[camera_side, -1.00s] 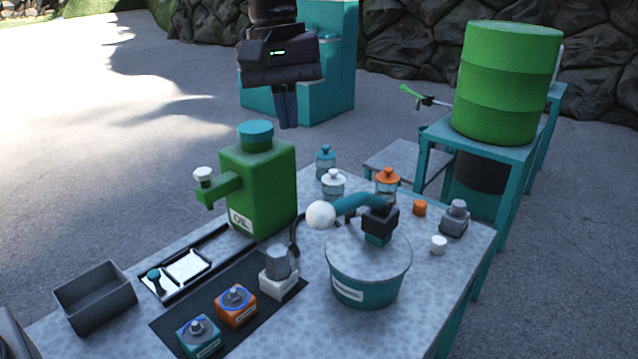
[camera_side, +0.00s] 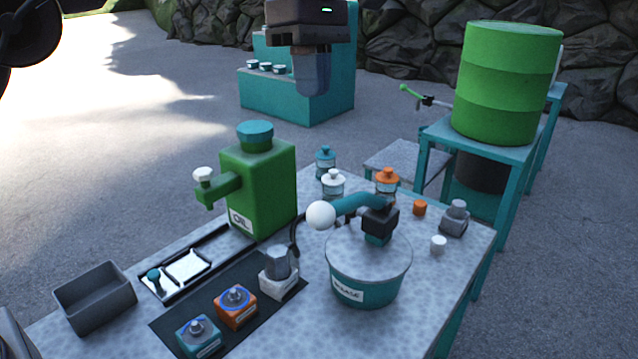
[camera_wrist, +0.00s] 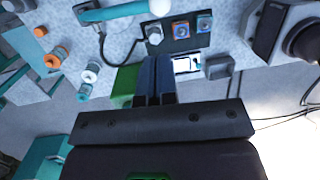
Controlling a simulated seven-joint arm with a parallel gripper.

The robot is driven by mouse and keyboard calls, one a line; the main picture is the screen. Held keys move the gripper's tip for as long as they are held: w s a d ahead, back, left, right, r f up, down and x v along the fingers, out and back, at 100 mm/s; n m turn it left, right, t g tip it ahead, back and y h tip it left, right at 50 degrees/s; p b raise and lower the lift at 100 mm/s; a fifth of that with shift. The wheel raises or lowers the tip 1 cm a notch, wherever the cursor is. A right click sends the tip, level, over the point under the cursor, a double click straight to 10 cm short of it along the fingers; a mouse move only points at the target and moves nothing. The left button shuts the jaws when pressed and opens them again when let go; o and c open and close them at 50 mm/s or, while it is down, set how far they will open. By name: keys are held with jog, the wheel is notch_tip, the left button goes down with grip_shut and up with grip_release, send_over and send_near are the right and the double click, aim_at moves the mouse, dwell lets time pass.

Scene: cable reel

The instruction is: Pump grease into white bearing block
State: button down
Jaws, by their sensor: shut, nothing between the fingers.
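The white bearing block (camera_side: 277,284) sits on the dark mat, with a grey fitting (camera_side: 277,262) covering its top. It also shows in the wrist view (camera_wrist: 155,38). To its right stands the grease pump, a teal labelled bucket (camera_side: 372,293) with a grey lid. Its teal lever (camera_side: 352,203) ends in a white ball (camera_side: 321,215), and a dark hose runs from behind the ball down towards the white block. My gripper (camera_side: 313,92) is shut and empty, pointing down in the air beyond the table. Its fingers (camera_wrist: 156,62) overlap the green oil can in the wrist view.
Orange (camera_side: 236,306) and teal (camera_side: 199,337) bearing blocks share the mat (camera_side: 172,320). The green oil can (camera_side: 262,185) stands tall behind it. Several small jars, caps and a grey fitting (camera_side: 455,220) sit at the back and right. A grey bin (camera_side: 95,297) is at left.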

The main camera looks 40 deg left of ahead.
aim_at(320, 202)
jog(key=f, duration=0.4)
jog(key=s+d+f, duration=0.1)
jog(key=f, duration=0.4)
jog(key=d+f, duration=0.1)
jog(key=f, duration=0.3)
jog(key=shift+s+d+f, duration=0.15)
jog(key=shift+s+f, duration=0.15)
jog(key=shift+f, duration=0.05)
